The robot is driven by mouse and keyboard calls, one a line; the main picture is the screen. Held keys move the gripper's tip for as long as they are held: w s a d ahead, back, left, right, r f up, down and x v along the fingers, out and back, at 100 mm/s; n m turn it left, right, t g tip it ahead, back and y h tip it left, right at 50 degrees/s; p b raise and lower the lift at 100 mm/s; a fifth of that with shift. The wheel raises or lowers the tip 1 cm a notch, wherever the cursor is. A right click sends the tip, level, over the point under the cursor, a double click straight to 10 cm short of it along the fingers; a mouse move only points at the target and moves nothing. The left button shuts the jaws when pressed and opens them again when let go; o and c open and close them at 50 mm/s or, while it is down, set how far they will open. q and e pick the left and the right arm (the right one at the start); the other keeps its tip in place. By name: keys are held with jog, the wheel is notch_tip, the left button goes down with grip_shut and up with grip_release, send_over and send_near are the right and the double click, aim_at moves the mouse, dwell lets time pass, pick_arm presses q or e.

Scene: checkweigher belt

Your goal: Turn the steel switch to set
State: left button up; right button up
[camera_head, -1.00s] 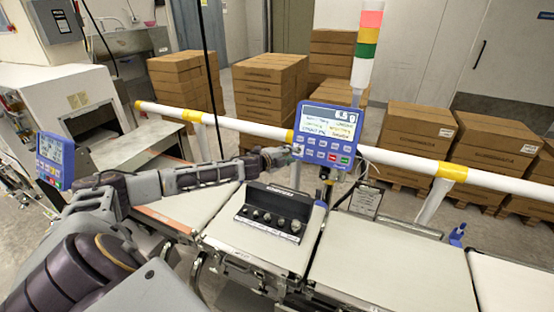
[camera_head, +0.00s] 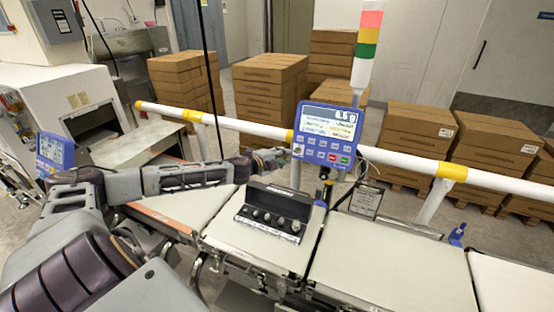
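The blue indicator panel (camera_head: 327,136) stands on a post behind the belt, with a lit screen and several buttons. A small steel-coloured switch (camera_head: 298,150) shows at the panel's lower left; its setting is too small to read. My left gripper (camera_head: 272,159) is just left of the panel, near the switch, with a small gap between them. Its fingers point toward the panel. They are too small to tell open from shut. My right gripper is not in view.
An open black case of steel weights (camera_head: 268,218) sits on the belt below my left arm. A white rail with yellow bands (camera_head: 400,161) runs behind the panel. A light tower (camera_head: 366,45) rises above it. Stacked cartons (camera_head: 268,95) stand farther back.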

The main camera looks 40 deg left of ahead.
pick_arm(q)
jog(key=shift+s+a, duration=0.2)
jog(key=shift+s, duration=0.45)
jog(key=shift+s+r, duration=0.15)
jog(key=shift+s, duration=0.2)
jog(key=shift+s+d+r, duration=0.15)
jog(key=shift+s+r, duration=0.1)
jog(key=shift+s, duration=0.2)
dwell(0.3)
